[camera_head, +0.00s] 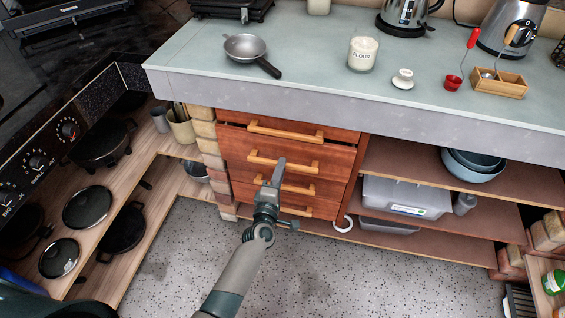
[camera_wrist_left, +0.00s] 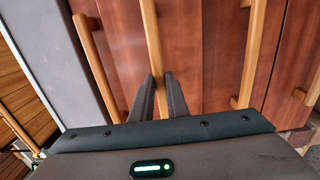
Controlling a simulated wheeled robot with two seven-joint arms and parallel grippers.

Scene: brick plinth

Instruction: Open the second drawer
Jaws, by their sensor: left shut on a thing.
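A stack of reddish-brown wooden drawers (camera_head: 235,148) with light wooden bar handles stands under the counter. The second drawer's handle (camera_head: 262,160) is second from the top; it also shows in the left wrist view (camera_wrist_left: 151,35). My left gripper (camera_head: 279,166) reaches in from below in the head view and is shut on this handle. In the left wrist view its two dark fingers (camera_wrist_left: 159,85) sit on either side of the bar. Whether the second drawer stands slightly out is hard to tell. My right gripper is not in view.
The top drawer handle (camera_head: 285,132) is just above, and the third handle (camera_head: 300,187) just below. The grey-green counter (camera_head: 310,60) overhangs the drawers. Open shelves (camera_head: 400,160) stand to the right, a stove (camera_head: 40,160) to the left. The speckled floor (camera_head: 330,270) in front is clear.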

